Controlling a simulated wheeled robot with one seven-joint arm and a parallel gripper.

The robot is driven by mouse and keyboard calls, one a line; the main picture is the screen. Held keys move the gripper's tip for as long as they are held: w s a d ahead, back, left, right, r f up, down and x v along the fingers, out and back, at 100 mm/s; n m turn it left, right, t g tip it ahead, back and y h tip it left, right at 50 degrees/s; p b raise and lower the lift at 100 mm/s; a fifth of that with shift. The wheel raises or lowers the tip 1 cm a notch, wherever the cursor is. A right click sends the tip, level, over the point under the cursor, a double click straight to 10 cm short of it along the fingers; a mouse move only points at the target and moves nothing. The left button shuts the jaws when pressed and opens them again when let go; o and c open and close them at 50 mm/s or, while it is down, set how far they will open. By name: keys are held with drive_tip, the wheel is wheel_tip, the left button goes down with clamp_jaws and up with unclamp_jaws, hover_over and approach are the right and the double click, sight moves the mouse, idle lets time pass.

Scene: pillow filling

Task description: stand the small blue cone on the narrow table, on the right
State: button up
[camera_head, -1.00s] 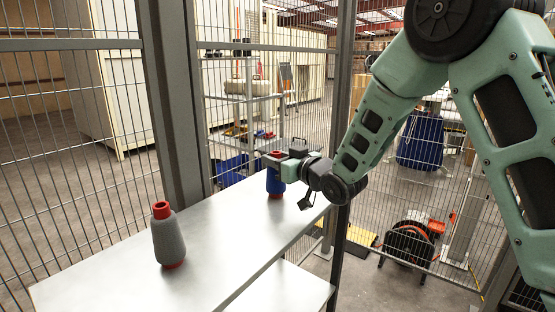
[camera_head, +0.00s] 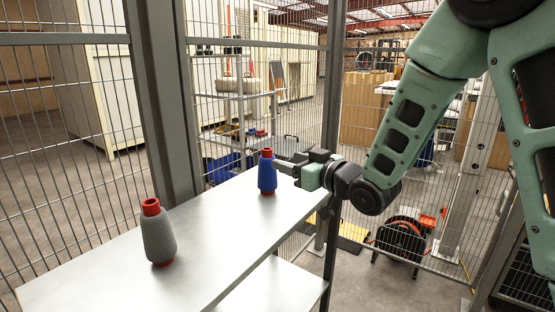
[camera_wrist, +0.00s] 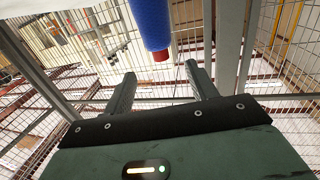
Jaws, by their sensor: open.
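The small blue cone (camera_head: 267,173) with a red top stands upright on the narrow table (camera_head: 215,235), near its far right end. In the wrist view the blue cone (camera_wrist: 151,22) shows at the top edge, past the fingertips, with its red end towards the gap between them. My gripper (camera_head: 285,163) is just right of the cone with its fingers pointing left at it. In the wrist view the two fingers (camera_wrist: 160,72) are apart, with nothing between them.
A grey cone (camera_head: 158,236) with red ends stands nearer on the same table. A dark fence post (camera_head: 160,100) and wire mesh run behind the table. A lower shelf (camera_head: 285,285) shows below. The tabletop between the cones is clear.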

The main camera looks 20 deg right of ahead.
drive_tip(key=s+a+f+g, duration=0.1)
drive_tip(key=s, duration=0.1)
drive_tip(key=s+a+f+g+h, duration=0.1)
drive_tip(key=s+a+f, duration=0.1)
drive_tip(key=s+a+f+g, duration=0.1)
drive_tip(key=s+g, duration=0.1)
drive_tip(key=s, duration=0.1)
drive_tip(key=shift+a+f+h, duration=0.15)
drive_tip(key=shift+a+h, duration=0.15)
drive_tip(key=shift+h, duration=0.1)
drive_tip(key=s+a+f+n+g+h, duration=0.1)
drive_tip(key=s+g, duration=0.5)
drive_tip(key=s, duration=0.8)
drive_tip(key=s+a+f+n+g+h, duration=0.1)
drive_tip(key=s+a+f+g+h, duration=0.2)
drive_tip(key=s, duration=1)
drive_tip(key=a+f+g, duration=0.1)
drive_tip(key=g, duration=0.1)
drive_tip(key=shift+s+n+g+h, duration=0.3)
drive_tip(key=shift+s+n+g, duration=0.05)
drive_tip(key=shift+n+g, duration=0.05)
drive_tip(key=shift+r, duration=0.1)
